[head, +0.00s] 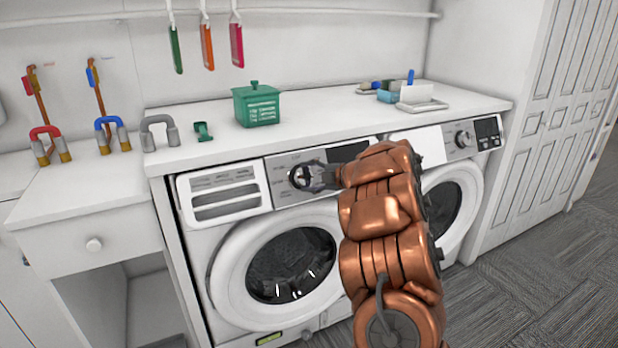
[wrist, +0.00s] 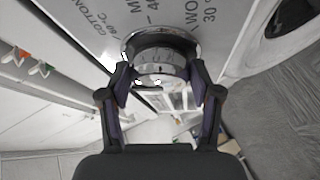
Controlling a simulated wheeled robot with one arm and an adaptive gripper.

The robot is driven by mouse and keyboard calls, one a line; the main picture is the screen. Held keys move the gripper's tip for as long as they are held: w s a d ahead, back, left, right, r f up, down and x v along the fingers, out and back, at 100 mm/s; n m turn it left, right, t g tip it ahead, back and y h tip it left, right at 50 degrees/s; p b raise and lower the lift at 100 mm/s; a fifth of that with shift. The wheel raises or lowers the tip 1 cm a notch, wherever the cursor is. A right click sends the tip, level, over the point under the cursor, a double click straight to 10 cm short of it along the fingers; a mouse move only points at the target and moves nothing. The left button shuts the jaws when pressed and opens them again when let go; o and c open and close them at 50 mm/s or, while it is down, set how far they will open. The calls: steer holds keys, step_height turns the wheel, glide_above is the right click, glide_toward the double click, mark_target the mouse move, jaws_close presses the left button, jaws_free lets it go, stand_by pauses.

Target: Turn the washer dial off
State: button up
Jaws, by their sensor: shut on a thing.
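The washer dial (wrist: 160,50) is a round chrome knob on the left machine's control panel. It also shows in the head view (head: 298,176), partly covered by my gripper. My gripper (wrist: 160,77) has its two fingers on either side of the dial and is shut on it. In the head view my gripper (head: 314,177) reaches the panel from the right. The left washer (head: 212,262) has a round door with dark glass, which is shut. The wrist view shows printed words on the panel around the dial. The dial's pointer position cannot be made out.
A second machine with its own dial (head: 464,138) stands to the right. A green container (head: 257,104) and a small green item (head: 203,131) sit on the white counter (head: 320,118). Red, blue and grey arched items stand at the left. Carpet is open at the right.

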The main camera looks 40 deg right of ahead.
steer(key=o, duration=1.1)
steer(key=v, duration=1.2)
